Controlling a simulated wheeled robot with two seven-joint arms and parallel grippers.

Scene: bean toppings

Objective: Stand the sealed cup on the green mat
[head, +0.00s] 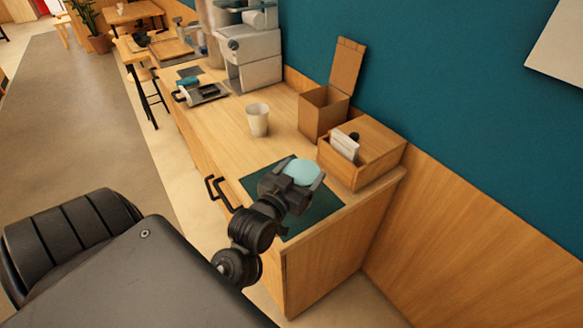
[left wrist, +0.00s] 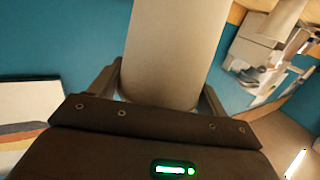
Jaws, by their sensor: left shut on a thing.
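The sealed cup (head: 302,172) has a pale blue round top, seen from above in the head view. My left gripper (head: 294,184) is shut on it, and the gripper hides most of its side. In the left wrist view the pale cup wall (left wrist: 175,50) stands between the two dark fingers. The dark green mat (head: 320,207) lies at the near end of the counter, and the cup and gripper are over it in the head view. Whether the cup's base touches the mat is hidden. My right gripper is not in view.
A second, pale cup (head: 258,120) stands open on the counter (head: 225,130). A wooden box (head: 370,160) with white packets and an open brown box (head: 325,110) stand by the wall. A machine (head: 250,55) stands farther back. The counter's end edge is close to the mat.

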